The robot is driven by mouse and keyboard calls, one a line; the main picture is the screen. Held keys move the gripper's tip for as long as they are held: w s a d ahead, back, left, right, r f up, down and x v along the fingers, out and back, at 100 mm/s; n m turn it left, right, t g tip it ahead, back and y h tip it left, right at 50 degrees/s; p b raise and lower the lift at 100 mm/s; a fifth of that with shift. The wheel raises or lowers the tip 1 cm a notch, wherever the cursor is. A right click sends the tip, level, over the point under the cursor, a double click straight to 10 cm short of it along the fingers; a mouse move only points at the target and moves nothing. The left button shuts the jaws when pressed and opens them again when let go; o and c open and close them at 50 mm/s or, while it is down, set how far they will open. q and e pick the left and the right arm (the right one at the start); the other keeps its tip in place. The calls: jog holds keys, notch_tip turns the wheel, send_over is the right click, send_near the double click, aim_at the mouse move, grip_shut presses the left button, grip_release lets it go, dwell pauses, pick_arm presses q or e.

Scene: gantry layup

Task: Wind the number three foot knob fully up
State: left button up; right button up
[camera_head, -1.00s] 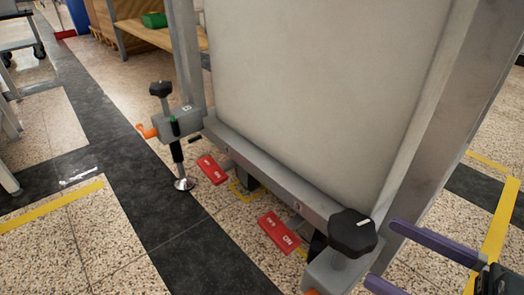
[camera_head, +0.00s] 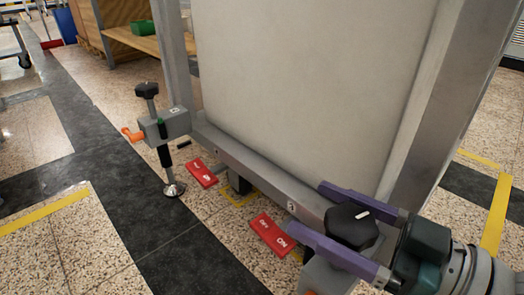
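The near black lobed knob (camera_head: 350,228), with a white mark on top, stands on a grey foot bracket (camera_head: 322,277) at the near corner of the gantry frame. A small number plate (camera_head: 291,206), seemingly a 3, is on the rail beside it. My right gripper (camera_head: 306,209) has its two purple fingers on either side of this knob, one behind and one in front. They look open around it; I see no clear grip. The knob's lower part and its foot are hidden. My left gripper is not in view.
A second foot with a black knob (camera_head: 147,90), orange lever (camera_head: 132,134) and round pad (camera_head: 174,189) stands at the far corner. The large pale panel (camera_head: 310,90) rises behind the knob.

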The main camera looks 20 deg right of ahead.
jog(key=c, duration=1.1)
jog(key=shift+a+f+n+g+y+b, duration=0.1)
jog(key=shift+f+n+g+y+b, duration=0.05)
jog(key=shift+n+g+y+b, duration=0.65)
jog(key=shift+s+a+n+g+y, duration=0.15)
jog(key=shift+n+g+y, duration=0.3)
jog(key=shift+y, duration=0.35)
jog(key=o, duration=1.4)
jog(key=shift+s+r, duration=0.1)
jog(key=shift+r, duration=0.1)
